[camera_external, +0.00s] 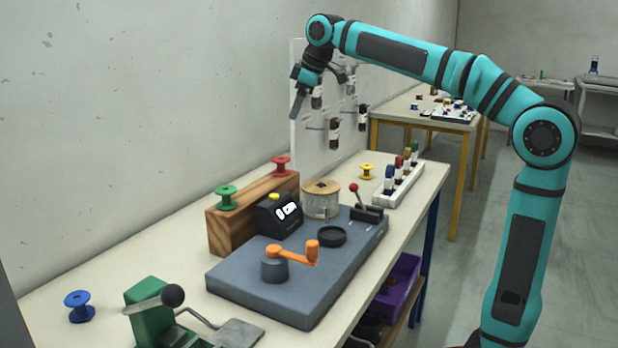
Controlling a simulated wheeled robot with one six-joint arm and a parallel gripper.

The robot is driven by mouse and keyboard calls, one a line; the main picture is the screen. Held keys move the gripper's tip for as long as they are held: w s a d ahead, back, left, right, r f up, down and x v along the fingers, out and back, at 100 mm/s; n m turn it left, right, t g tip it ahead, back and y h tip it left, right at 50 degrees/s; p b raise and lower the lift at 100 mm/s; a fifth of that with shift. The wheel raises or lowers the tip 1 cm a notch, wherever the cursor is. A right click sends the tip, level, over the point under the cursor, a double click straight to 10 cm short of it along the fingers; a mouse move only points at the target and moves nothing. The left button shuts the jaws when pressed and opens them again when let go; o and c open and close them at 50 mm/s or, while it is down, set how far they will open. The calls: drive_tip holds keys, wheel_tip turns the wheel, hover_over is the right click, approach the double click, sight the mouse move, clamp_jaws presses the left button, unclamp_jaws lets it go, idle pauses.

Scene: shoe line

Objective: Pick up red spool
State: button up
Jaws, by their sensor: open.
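A red spool (281,166) stands upright on the right end of a wooden block (228,229) near the wall. My gripper (303,97) is open and empty. It points down and is well above the red spool, slightly to its right in the picture. No part of the spool is hidden by the arm.
A green spool (226,198) stands on the same block. A grey base (305,306) with an orange crank (292,252) and a wooden-topped drum (320,198) are close by. A pegboard (299,55) rises behind. A yellow spool (367,171) and blue spool (79,306) stand on the table.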

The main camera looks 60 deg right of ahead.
drive_tip(key=w+d+f+n+g, duration=0.2)
drive_tip(key=w+d+g, duration=0.25)
drive_tip(key=w, duration=0.25)
hover_over(281, 159)
drive_tip(key=shift+t+y, duration=0.35)
drive_tip(key=shift+y, duration=0.05)
drive_tip(key=f, duration=1.1)
drive_tip(key=shift+d+f, duration=0.3)
drive_tip(key=shift+d, duration=0.05)
drive_tip(key=shift+w+a+f, duration=0.1)
drive_tip(key=shift+a+f, duration=0.05)
drive_tip(key=shift+f, duration=1.2)
drive_tip(key=shift+a+f, duration=0.15)
drive_tip(key=shift+f, duration=1.15)
drive_tip(key=c, duration=1.1)
